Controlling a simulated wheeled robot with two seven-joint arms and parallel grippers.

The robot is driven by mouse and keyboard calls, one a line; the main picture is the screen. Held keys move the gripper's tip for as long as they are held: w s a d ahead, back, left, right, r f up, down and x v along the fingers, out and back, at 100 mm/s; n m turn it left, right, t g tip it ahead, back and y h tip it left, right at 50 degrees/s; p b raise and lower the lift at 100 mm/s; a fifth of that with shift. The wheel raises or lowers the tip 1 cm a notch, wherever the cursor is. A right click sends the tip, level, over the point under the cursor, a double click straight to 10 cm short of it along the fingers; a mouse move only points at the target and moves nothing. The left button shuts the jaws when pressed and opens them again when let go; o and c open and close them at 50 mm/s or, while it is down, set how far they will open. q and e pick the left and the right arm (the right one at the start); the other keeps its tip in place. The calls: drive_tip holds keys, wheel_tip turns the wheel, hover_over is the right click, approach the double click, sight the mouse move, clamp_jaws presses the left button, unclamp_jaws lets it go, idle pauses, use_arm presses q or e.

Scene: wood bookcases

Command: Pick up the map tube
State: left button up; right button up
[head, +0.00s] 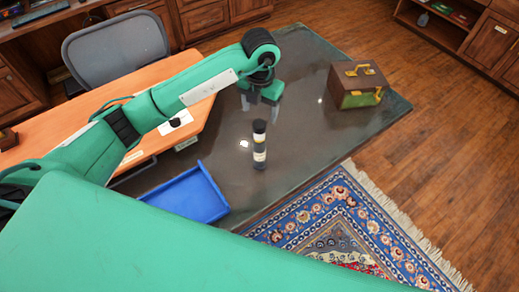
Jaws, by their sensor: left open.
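What looks like the map tube (259,146) is a slim dark cylinder with pale bands. It stands upright on the dark glossy table (310,125), near the middle of the head view. My left gripper (261,98) is open and empty, hanging from the arm that comes in from the left. It appears just beyond the tube in the picture, apart from it. Its fingertips are small and partly hidden by the wrist. My right gripper is not in view.
A blue tray (205,208) lies left of the tube at the table's near side. A brown and green case (367,77) with yellow fittings sits at the right. An orange desk (188,62) and a grey chair (115,48) are at the left. The table between tube and case is clear.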

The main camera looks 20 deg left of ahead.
sight(260, 125)
use_arm(q)
wheel_tip(260, 125, down, 7)
drive_tip(key=shift+f+p, duration=0.15)
drive_tip(key=shift+p, duration=0.95)
drive_tip(key=shift+f+p, duration=0.2)
drive_tip(key=shift+p, duration=0.1)
wheel_tip(260, 125, down, 4)
drive_tip(key=p, duration=0.2)
drive_tip(key=shift+w+a+p, duration=0.15)
drive_tip(key=shift+p, duration=0.15)
drive_tip(key=shift+f, duration=0.45)
drive_tip(key=shift+c, duration=0.2)
clamp_jaws()
